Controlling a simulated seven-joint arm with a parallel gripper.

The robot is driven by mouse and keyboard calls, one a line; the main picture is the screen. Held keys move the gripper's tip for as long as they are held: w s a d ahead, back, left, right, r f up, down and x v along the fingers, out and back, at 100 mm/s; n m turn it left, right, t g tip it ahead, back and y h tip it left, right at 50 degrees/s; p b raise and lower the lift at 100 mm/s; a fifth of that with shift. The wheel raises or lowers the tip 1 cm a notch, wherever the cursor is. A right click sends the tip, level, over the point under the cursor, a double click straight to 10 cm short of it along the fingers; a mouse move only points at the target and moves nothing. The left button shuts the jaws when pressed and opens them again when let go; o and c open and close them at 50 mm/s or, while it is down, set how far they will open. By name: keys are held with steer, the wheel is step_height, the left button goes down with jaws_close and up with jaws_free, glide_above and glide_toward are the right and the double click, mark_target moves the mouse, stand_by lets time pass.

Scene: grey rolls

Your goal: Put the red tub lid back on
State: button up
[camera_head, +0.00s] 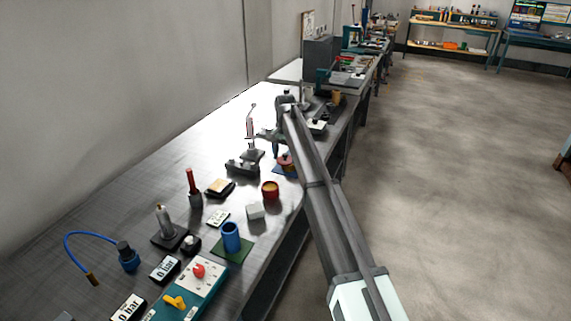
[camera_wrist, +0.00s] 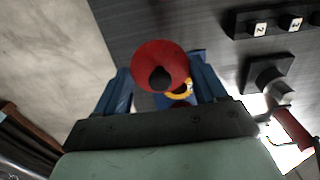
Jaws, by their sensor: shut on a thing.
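The red lid (camera_wrist: 150,56), a round red disc with a dark knob (camera_wrist: 160,79), is between the blue fingers of my gripper (camera_wrist: 161,74) in the wrist view. My gripper is shut on it. In the head view the lid (camera_head: 286,159) shows small and partly hidden by my arm, over a blue mat (camera_head: 284,171); I cannot tell its exact height. The red tub (camera_head: 270,190) stands upright and uncovered on the bench, nearer the camera than the lid, with orange-tan showing inside. My gripper is apart from the tub.
A white block (camera_head: 255,210) and a blue cup (camera_head: 231,237) on a green mat stand near the tub. A dark fixture (camera_head: 243,167) and a red-handled clamp (camera_head: 250,128) stand left of the lid. A yellow ring (camera_wrist: 180,92) shows below the lid.

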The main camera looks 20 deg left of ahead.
steer(key=s+a+r, duration=0.2)
steer(key=s, duration=0.7)
steer(key=shift+s, duration=0.2)
steer(key=shift+f, duration=0.25)
steer(key=shift+f, duration=2.7)
steer(key=shift+f, duration=0.9)
steer(key=o, duration=1.1)
steer(key=shift+r, duration=0.15)
step_height(320, 180, up, 14)
steer(key=shift+f, duration=0.2)
